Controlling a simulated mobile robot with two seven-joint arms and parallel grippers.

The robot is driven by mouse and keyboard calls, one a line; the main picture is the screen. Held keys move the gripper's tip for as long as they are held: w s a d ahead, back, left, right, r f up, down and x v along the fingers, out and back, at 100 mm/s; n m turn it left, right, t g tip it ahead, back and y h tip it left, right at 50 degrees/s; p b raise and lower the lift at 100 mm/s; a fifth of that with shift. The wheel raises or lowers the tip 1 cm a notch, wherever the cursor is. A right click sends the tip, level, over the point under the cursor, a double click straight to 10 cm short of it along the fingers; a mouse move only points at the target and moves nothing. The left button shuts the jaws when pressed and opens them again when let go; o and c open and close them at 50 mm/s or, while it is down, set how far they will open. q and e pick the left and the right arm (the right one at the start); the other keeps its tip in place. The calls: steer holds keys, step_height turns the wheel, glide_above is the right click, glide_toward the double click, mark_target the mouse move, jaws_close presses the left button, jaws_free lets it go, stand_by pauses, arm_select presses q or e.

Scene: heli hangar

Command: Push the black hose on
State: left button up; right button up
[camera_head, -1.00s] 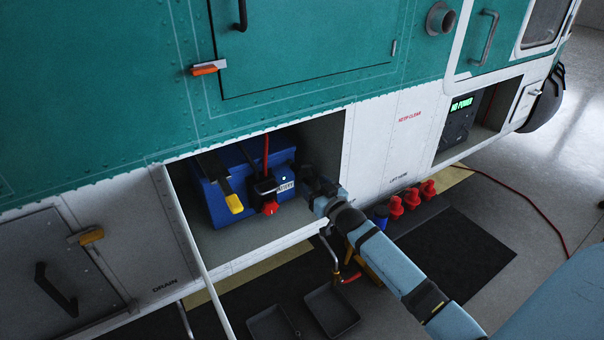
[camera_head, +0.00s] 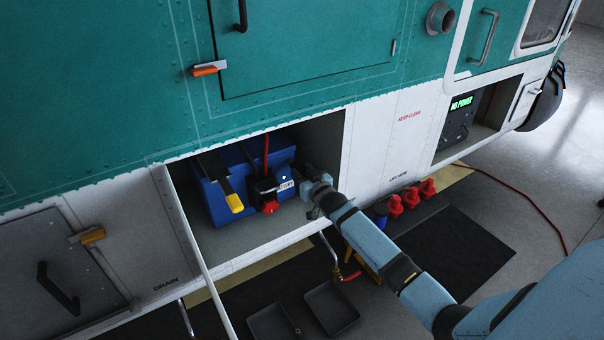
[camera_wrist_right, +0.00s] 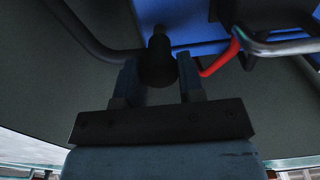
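My right gripper (camera_head: 312,178) reaches into the open lower bay of the helicopter, right of the blue battery box (camera_head: 222,200). In the right wrist view, a black stubby piece (camera_wrist_right: 158,65) with a narrower top stands between the two fingers. Contact with both fingers is unclear. A black hose (camera_wrist_right: 85,32) comes in from the upper left and passes behind this piece; whether they join is hidden. In the head view this area is small and dark behind the gripper. My left gripper is not in view.
A red cable (camera_head: 266,150), a yellow-ended handle (camera_head: 234,203) and a red knob (camera_head: 269,208) are at the battery. A metal tube (camera_wrist_right: 275,46) crosses at right in the wrist view. The bay floor has free room.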

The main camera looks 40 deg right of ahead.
mark_target(296, 165)
jaws_close()
steer(key=shift+w+b, duration=0.65)
steer(key=shift+w, duration=0.75)
steer(key=shift+d+r, duration=0.1)
steer(key=shift+r, duration=0.1)
steer(key=o, duration=0.8)
jaws_free()
steer(key=shift+o, duration=0.9)
steer(key=shift+w+f, duration=0.15)
steer(key=shift+f, duration=0.05)
steer(key=s, duration=1.3)
steer(key=shift+s+a+b, duration=0.4)
steer(key=shift+a+b, duration=0.05)
